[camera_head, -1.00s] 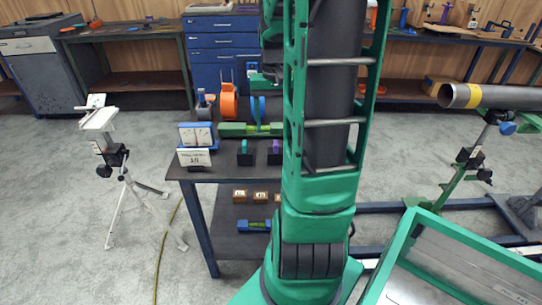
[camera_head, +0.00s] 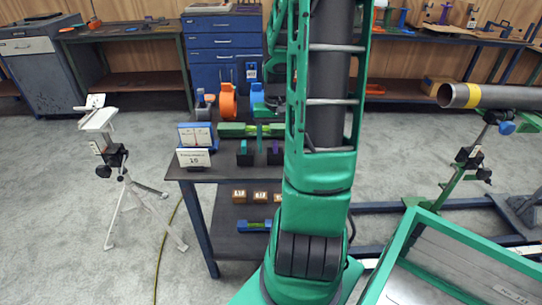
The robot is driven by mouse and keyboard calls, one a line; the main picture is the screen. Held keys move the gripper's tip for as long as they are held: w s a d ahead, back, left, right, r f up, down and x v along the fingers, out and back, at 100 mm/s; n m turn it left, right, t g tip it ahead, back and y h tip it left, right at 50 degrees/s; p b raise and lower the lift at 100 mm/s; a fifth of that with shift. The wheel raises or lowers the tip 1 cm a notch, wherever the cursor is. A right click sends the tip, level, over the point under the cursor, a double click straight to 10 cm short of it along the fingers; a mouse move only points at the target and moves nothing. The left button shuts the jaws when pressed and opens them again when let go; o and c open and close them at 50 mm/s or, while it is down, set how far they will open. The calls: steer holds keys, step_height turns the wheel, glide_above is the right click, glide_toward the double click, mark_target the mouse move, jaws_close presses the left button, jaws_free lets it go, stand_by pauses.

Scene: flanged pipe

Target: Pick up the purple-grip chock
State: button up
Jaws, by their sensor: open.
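The purple-grip chock (camera_head: 275,152) is a small dark block with a purple upright grip. It stands near the front of the dark work table (camera_head: 215,172), just left of my arm. A similar chock with a teal-green grip (camera_head: 244,152) stands to its left.
A green level-like bar (camera_head: 231,130), an orange clamp (camera_head: 228,101) and a blue gauge box with a card (camera_head: 195,145) crowd the table. Wooden blocks (camera_head: 239,196) sit on the lower shelf. A tripod (camera_head: 122,180) stands left. A steel pipe (camera_head: 490,97) lies at right.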

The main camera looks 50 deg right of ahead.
steer(key=shift+f, duration=0.85)
steer(key=c, duration=1.3)
